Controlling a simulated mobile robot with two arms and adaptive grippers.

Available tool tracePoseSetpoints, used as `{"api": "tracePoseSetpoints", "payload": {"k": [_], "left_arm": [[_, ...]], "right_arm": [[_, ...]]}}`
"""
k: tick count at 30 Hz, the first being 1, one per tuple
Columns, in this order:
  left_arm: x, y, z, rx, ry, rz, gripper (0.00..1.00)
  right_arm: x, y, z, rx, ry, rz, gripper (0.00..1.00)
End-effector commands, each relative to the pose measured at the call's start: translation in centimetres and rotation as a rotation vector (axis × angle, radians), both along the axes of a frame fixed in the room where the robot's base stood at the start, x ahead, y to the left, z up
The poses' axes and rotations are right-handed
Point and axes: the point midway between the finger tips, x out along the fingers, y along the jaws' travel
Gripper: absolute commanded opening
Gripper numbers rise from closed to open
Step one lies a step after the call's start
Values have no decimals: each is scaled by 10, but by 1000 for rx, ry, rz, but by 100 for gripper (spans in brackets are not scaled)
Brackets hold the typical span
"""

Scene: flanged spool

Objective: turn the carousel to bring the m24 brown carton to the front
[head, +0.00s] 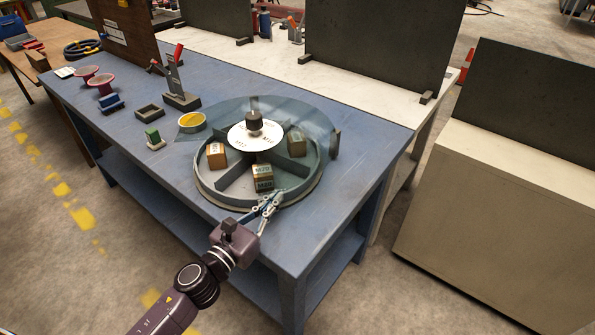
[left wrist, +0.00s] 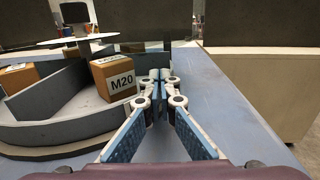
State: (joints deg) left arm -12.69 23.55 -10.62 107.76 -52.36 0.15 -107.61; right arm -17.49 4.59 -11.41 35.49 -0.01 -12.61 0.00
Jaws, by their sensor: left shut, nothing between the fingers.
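The carousel (head: 225,196) is a round grey tray with dividers, a white top disc (head: 246,139) and a dark knob (head: 254,121). A brown carton labelled M20 (head: 263,177) is at its front; it also shows in the left wrist view (left wrist: 113,77). Another brown carton (head: 216,155) sits in the left compartment and one (head: 297,144) at the right back; their labels are too small to read, so I cannot tell which is M24. My left gripper (head: 272,200) is shut and empty at the carousel's front right rim, just right of the M20 carton. My right gripper is out of view.
The blue table (head: 150,125) holds a yellow-topped round container (head: 192,121), a green block on a stand (head: 154,138) and a grey holder with red (head: 178,85) left of the carousel. A transparent curved cover (head: 315,120) is at the carousel's back. The table's right front is clear.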

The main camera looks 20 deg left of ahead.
Motion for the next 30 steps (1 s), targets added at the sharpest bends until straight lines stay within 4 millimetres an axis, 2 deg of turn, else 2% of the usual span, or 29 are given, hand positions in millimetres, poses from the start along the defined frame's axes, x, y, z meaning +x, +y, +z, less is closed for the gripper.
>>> {"api": "tracePoseSetpoints", "payload": {"k": [2, 5, 10, 15, 21, 30], "left_arm": [[16, -5, 5, 0, -4, 0, 0], [34, -10, 4, -2, -3, 1, 0], [65, -20, 4, -2, -3, 0, 0], [87, -26, 3, -2, -1, 0, 0], [98, -30, 1, -1, -1, 0, 0], [100, -30, 1, 0, 0, -1, 0]], "right_arm": [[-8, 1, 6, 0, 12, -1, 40], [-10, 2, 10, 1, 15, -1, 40], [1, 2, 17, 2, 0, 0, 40], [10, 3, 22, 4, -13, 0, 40], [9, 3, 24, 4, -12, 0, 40], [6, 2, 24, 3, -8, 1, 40]]}}
